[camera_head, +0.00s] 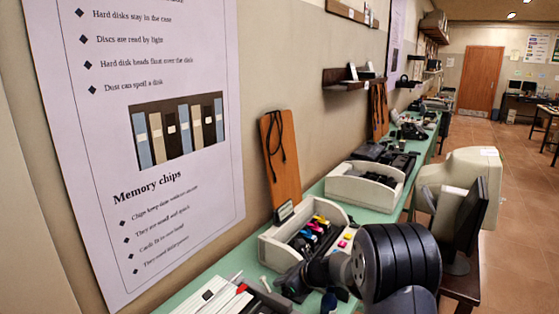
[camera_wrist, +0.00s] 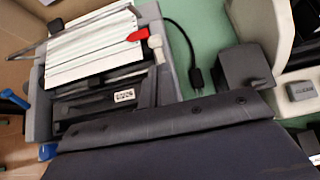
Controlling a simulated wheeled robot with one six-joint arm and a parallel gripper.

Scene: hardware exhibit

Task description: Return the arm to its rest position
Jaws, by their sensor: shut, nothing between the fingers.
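My arm (camera_head: 400,262) shows in the head view as thick dark rounded segments at the lower right, bent over the near end of the green counter (camera_head: 262,262). Its end reaches left, where my dark gripper (camera_head: 289,282) is small and partly hidden beside the near bin. The gripper is shut and holds nothing. In the wrist view a wide dark panel, which seems to be part of me, fills the bottom; no fingertips can be made out there. The arm is over the counter, not folded against my body.
A cream bin (camera_head: 275,247) with coloured cartridges is close to my arm's end; another cream bin (camera_head: 360,190) stands behind. A grey tray (camera_wrist: 38,118) holds white strips, beside a black box (camera_wrist: 244,68) on the counter. A monitor (camera_head: 468,215) stands right. Tiled floor (camera_head: 515,215) is open beyond.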

